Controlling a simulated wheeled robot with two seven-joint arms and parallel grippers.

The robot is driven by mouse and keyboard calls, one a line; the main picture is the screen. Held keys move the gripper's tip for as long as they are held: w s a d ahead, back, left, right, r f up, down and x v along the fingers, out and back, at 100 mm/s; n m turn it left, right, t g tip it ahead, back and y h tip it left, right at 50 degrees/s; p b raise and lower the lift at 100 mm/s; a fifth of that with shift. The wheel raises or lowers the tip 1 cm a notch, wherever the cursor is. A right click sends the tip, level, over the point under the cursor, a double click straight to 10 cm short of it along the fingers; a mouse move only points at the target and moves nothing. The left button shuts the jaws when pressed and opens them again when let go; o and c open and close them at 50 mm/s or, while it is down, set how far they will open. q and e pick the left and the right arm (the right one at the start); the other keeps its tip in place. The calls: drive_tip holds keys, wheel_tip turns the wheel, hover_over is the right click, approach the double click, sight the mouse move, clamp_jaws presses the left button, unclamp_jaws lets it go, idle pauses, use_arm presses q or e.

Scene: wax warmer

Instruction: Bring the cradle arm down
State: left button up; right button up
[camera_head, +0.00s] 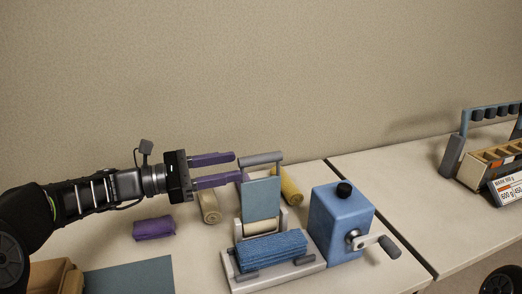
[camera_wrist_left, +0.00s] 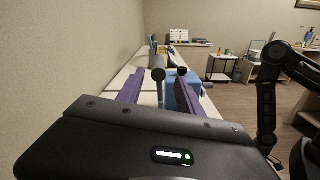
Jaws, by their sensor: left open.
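The cradle arm (camera_head: 262,194) stands upright on the grey base of the wax device. It is a blue-grey plate with a grey crossbar (camera_head: 261,159) along its top. My left gripper (camera_head: 239,166) is open and empty, with two purple fingers pointing right. Its fingertips are close to the left end of the crossbar; I cannot tell whether they touch it. In the left wrist view the fingers (camera_wrist_left: 158,90) are apart, and a dark round end shows between them. My right gripper does not show.
A blue box (camera_head: 334,226) with a black knob and a crank handle (camera_head: 388,246) stands right of the device. A ribbed blue pad (camera_head: 271,248) lies on the base. Beige (camera_head: 209,206), yellow (camera_head: 291,186) and purple (camera_head: 154,228) rolls lie nearby. A rack (camera_head: 487,165) is far right.

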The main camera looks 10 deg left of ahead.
sight(278, 158)
use_arm(q)
drive_tip(key=p+x, duration=0.1)
drive_tip(key=x, duration=0.6)
drive_tip(key=shift+w+d+r+p, duration=0.1)
drive_tip(key=shift+w+d+p, duration=0.05)
drive_tip(key=shift+d+p, duration=0.2)
drive_tip(key=shift+c, duration=0.2)
clamp_jaws()
idle(0.4)
idle(0.9)
